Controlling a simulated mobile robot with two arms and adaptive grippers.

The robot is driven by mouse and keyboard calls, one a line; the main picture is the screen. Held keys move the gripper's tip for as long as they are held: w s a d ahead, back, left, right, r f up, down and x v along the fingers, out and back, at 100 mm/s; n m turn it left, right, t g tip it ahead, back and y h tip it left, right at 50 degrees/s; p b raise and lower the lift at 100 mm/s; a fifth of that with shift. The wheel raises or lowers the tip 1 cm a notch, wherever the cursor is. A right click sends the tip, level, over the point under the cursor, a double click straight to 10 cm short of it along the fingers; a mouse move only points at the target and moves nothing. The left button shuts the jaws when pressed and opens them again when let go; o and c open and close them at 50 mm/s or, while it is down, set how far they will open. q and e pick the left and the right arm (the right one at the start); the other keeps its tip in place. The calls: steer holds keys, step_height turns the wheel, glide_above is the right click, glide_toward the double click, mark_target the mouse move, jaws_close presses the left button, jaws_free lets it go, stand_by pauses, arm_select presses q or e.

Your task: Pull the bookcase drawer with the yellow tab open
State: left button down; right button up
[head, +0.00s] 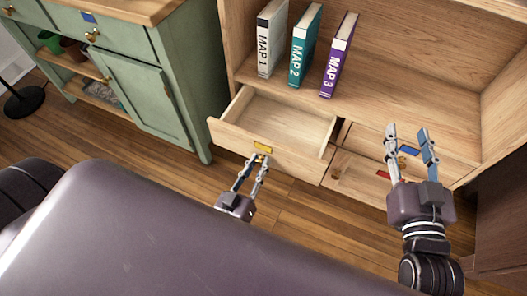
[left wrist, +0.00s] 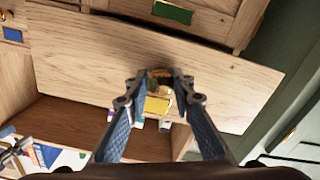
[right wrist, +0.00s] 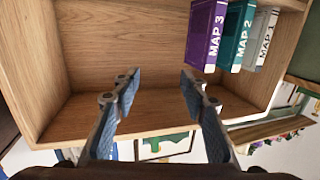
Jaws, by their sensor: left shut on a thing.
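The bookcase drawer with the yellow tab is pulled out, its empty wooden inside showing and its front panel (head: 228,134) standing clear of the bookcase in the head view. The yellow tab (head: 263,147) is at the middle of that front; it also shows in the left wrist view (left wrist: 157,105). My left gripper (head: 261,158) is shut on the drawer's round knob (left wrist: 160,75), which is partly hidden between the fingertips. My right gripper (head: 406,130) is open and empty, held in front of the right side of the bookcase.
Drawers with a blue tab (head: 409,151) and a red tab (head: 383,175) are right of the open drawer. A green tab (left wrist: 172,11) shows in the left wrist view. Books MAP 1 (head: 271,38), MAP 2 (head: 303,45) and MAP 3 (head: 337,56) stand above. A green cabinet (head: 130,85) is at left.

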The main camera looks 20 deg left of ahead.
arm_select(q)
steer(key=shift+s, duration=1.1)
arm_select(e)
steer(key=shift+s+d+f+g, duration=0.15)
steer(key=shift+f+g, duration=0.15)
steer(key=shift+f, duration=0.3)
steer(key=shift+s+d+f+g, duration=0.15)
steer(key=shift+f+g, duration=0.15)
steer(key=shift+f, duration=0.3)
steer(key=shift+s+d+f+g, duration=0.15)
steer(key=shift+f+g, duration=0.15)
steer(key=shift+f, duration=0.3)
steer(key=shift+a, duration=0.1)
arm_select(q)
steer(key=c, duration=1.6)
jaws_free()
arm_select(e)
steer(key=shift+h, duration=0.3)
arm_select(q)
steer(key=s, duration=1.2)
steer(key=shift+a, duration=0.25)
